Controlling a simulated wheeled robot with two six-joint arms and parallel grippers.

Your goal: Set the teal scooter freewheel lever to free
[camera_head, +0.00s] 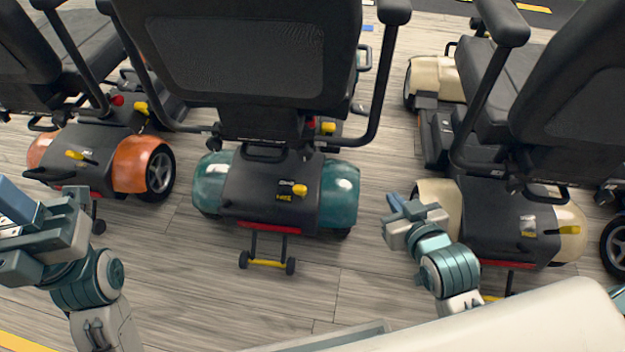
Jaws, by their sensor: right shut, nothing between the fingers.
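The teal scooter (340,190) stands in the middle with its rear facing me. Its freewheel lever (300,190) has a yellow knob and sits on the black rear cover, right of centre. A small yellow label (284,197) lies just left of and below the knob; its marks are too small to read. My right gripper (394,205) is shut and empty, to the right of the teal rear fender and apart from it. My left gripper (15,215) is at the left edge, partly cut off, far from the lever; its finger opening is unclear.
An orange scooter (140,165) stands to the left, with its yellow lever (75,155) showing. A cream scooter (437,196) stands to the right, close behind my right gripper, with a yellow lever (569,230). The teal scooter's seat back (240,60) overhangs its rear cover. Floor between scooters is clear.

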